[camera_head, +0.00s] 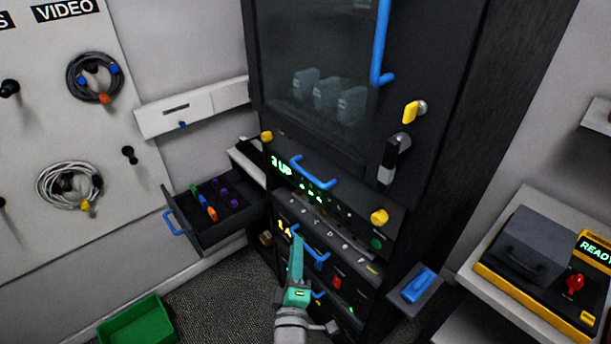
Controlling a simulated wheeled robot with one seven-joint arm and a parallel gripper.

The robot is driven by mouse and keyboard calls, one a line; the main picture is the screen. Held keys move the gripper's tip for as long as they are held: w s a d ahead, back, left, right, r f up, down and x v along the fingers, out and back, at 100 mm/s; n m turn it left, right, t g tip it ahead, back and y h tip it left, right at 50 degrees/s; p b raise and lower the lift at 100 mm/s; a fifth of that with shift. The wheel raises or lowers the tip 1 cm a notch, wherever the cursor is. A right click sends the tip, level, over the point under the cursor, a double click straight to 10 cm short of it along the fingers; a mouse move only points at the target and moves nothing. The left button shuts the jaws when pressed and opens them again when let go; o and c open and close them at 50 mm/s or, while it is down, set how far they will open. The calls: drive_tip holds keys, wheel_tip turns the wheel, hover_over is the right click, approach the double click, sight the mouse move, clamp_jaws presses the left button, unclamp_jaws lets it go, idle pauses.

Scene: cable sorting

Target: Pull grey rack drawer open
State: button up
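A dark rack cabinet (335,215) fills the middle of the view, with stacked front panels below its glass door. An upper panel has a blue handle (312,176) and a green "2 UP" display. A lower dark grey drawer front (338,262) has another blue handle (317,257); it looks closed, though my arm covers part of it. My gripper (296,245), teal, is raised at the left end of that lower handle. Whether it touches the handle, and its finger gap, I cannot tell.
A dark drawer (214,236) with a blue handle stands open at left, holding several coloured connectors. A green bin (137,322) is on the floor. A small box with a blue handle (418,285) juts out right of the rack. A yellow-edged console (535,255) stands at far right.

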sight(306, 171)
drive_tip(key=w+d+r+n, duration=0.2)
drive_tip(key=w+r+n, duration=0.2)
drive_tip(key=w+r, duration=0.45)
drive_tip(key=shift+t+h, duration=0.4)
drive_tip(key=w, duration=0.3)
drive_tip(key=w+r, duration=0.1)
drive_tip(key=w, duration=0.2)
drive_tip(key=w+d+r, duration=0.1)
drive_tip(key=w, duration=0.2)
drive_tip(key=shift+w+d, duration=0.1)
drive_tip(key=shift+w, duration=0.15)
clamp_jaws()
